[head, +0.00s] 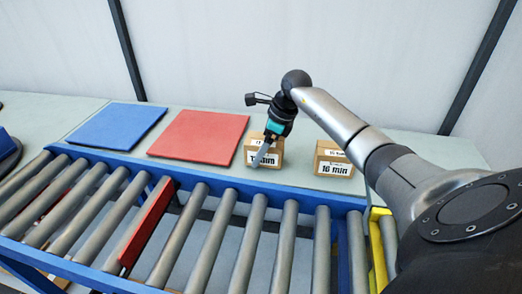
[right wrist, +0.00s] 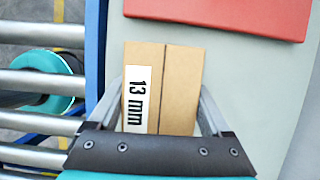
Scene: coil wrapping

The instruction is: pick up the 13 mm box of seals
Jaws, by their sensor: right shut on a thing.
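The 13 mm box of seals (right wrist: 180,85) is a brown cardboard box with a white label reading "13 mm". In the head view the box (head: 276,153) sits on the grey table just behind the roller conveyor, partly hidden by my right gripper (head: 264,152). In the right wrist view my right gripper (right wrist: 160,108) has one finger on each side of the box and is shut on it. The box appears to be at table height; I cannot tell whether it is lifted. My left gripper is not in view.
A second brown box (head: 333,168) marked "16 mm" stands just right on the table. A red mat (head: 198,136) and a blue mat (head: 117,125) lie to the left. The roller conveyor (head: 220,235) with a blue frame runs along the front.

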